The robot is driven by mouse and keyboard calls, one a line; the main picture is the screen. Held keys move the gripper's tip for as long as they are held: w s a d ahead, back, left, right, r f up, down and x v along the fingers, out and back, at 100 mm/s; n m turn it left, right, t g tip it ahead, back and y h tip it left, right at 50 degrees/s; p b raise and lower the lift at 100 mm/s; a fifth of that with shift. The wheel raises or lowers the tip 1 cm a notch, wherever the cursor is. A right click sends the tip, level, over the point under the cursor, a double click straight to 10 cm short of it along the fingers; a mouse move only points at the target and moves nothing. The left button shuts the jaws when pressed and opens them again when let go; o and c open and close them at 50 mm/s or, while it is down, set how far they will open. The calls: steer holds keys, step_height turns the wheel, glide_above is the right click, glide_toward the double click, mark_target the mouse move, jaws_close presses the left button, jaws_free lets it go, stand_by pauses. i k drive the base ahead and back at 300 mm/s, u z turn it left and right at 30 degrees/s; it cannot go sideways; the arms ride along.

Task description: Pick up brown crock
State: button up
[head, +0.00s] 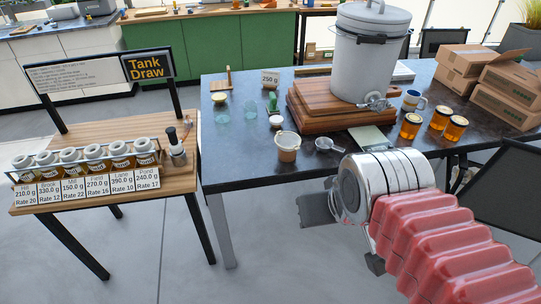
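A small tan-brown pot with a pale top, which looks like the brown crock (287,147), stands upright near the front edge of the dark table (240,176). My gripper (347,236) hangs low in front of the table, to the right of and below the crock. Two dark finger parts show well apart with grey floor between them, so it looks open and empty. The silver wrist hides part of the fingers. The gripper does not touch the crock.
A strainer (325,145) lies right of the crock, with a small white pot (276,121) behind it. Honey jars (441,118), a mug (414,100) and a large grey tank (366,60) on wooden boards (320,112) stand further right. A jar rack (85,158) is at left.

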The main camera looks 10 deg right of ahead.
mark_target(285, 157)
steer(key=u, duration=0.6)
steer(key=i, duration=1)
